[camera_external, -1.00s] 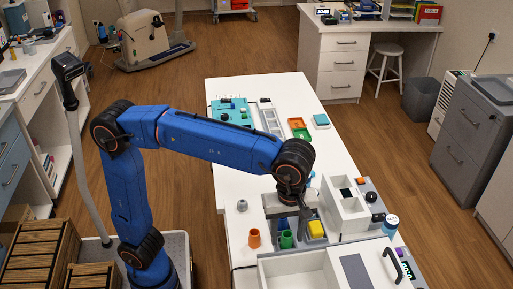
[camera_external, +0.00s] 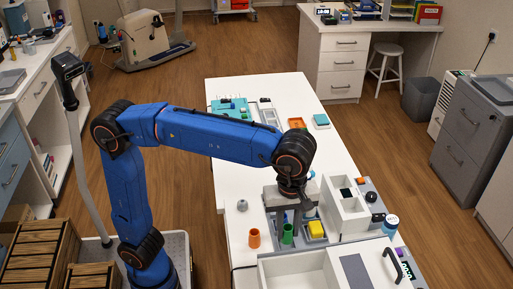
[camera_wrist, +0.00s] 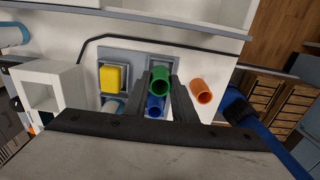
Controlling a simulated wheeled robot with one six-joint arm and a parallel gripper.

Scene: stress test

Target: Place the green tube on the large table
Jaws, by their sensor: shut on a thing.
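The green tube (camera_external: 288,234) is upright between the fingers of my gripper (camera_external: 289,222), which is shut on it. In the wrist view the green tube (camera_wrist: 160,72) shows as an open ring between the two dark fingers of my gripper (camera_wrist: 160,84). It is over or just above a grey holder (camera_wrist: 148,61) on the long white table (camera_external: 240,110); I cannot tell whether its lower end is fully clear. A blue tube (camera_wrist: 155,112) shows just beside it in the wrist view.
An orange tube (camera_external: 254,238) stands on the bare white top to the left. A yellow block (camera_external: 317,229) sits in a grey tray to the right. A white open box (camera_external: 345,207) is close on the right. The table's middle left is mostly clear.

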